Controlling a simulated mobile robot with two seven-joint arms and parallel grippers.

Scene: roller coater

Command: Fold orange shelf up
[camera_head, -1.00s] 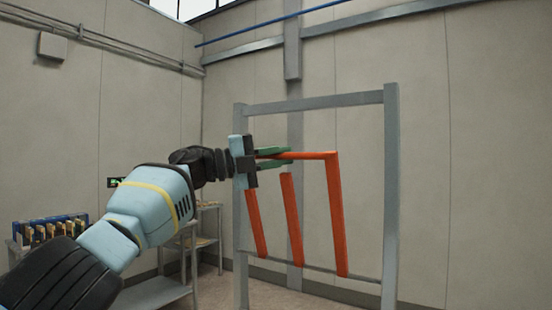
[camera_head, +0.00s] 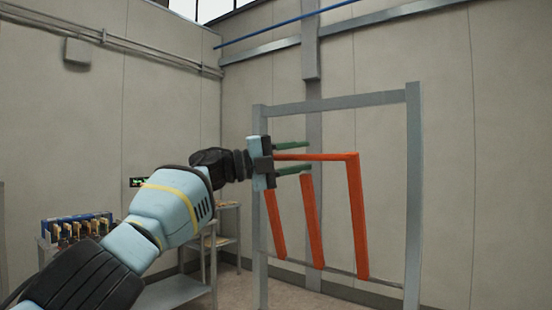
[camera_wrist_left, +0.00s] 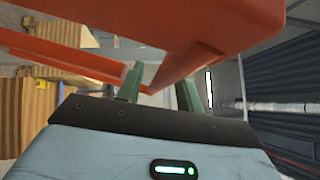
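The orange shelf (camera_head: 357,215) is an open frame of bars, hinged low on an upright grey frame (camera_head: 413,190). It stands steeply, its top bar high and several bars running down to the grey frame's lower crossbar. My left gripper (camera_head: 309,156) is at the top bar's left part. Its two green fingers are spread, one above and one below the bar, with a gap visible on each side. In the left wrist view, orange bars (camera_wrist_left: 215,35) pass close over the green fingers (camera_wrist_left: 160,82). My right gripper is not in view.
A grey wheeled-looking cart or table (camera_head: 172,292) stands at the lower left. A blue rack with several small items (camera_head: 80,229) is at far left. Walls close off the back. Floor space right of the grey frame looks clear.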

